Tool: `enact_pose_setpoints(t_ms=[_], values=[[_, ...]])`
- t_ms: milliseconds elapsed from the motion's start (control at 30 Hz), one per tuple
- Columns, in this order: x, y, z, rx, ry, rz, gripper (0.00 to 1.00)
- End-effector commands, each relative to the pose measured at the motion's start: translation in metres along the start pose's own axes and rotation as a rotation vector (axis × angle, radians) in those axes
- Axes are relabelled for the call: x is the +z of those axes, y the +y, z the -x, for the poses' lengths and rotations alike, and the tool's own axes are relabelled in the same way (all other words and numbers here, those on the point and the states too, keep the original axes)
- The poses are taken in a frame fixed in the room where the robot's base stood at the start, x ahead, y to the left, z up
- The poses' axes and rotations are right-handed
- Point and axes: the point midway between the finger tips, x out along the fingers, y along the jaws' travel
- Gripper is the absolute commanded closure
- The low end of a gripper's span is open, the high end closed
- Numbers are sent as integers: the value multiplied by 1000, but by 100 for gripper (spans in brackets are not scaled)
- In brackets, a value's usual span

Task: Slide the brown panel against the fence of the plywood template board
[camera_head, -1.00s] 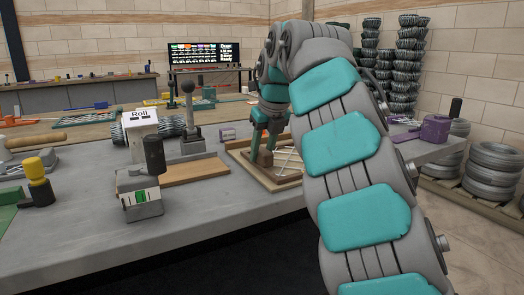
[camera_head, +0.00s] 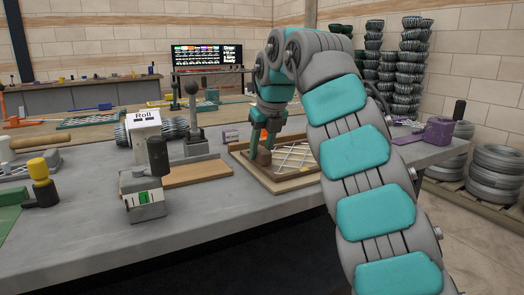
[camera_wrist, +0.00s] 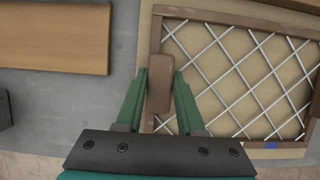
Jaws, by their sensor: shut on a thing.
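The brown panel (camera_wrist: 156,38) is a flat brown frame with white diagonal mesh; it also shows in the head view (camera_head: 303,170). It lies on the tan plywood template board (camera_head: 289,187), whose edge also shows in the wrist view (camera_wrist: 215,5). A brown block (camera_wrist: 160,84) stands on the panel's left side. My gripper (camera_wrist: 160,74) is shut on this block, one green finger on each side; in the head view it (camera_head: 264,151) points down at the panel's left part. A brown strip (camera_wrist: 298,5) lies along the board's top right, perhaps the fence.
A flat wooden board (camera_head: 196,173) lies left of the template, with bare grey table between. A purple device (camera_head: 437,134) stands at the right.

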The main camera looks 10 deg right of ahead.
Motion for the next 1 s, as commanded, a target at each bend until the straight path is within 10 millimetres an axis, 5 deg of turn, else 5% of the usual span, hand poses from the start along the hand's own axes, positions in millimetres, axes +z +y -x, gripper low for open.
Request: enact_pose_setpoints(t_ms=[1000], values=[[26,0,-5,-1,-18,-2,100]])
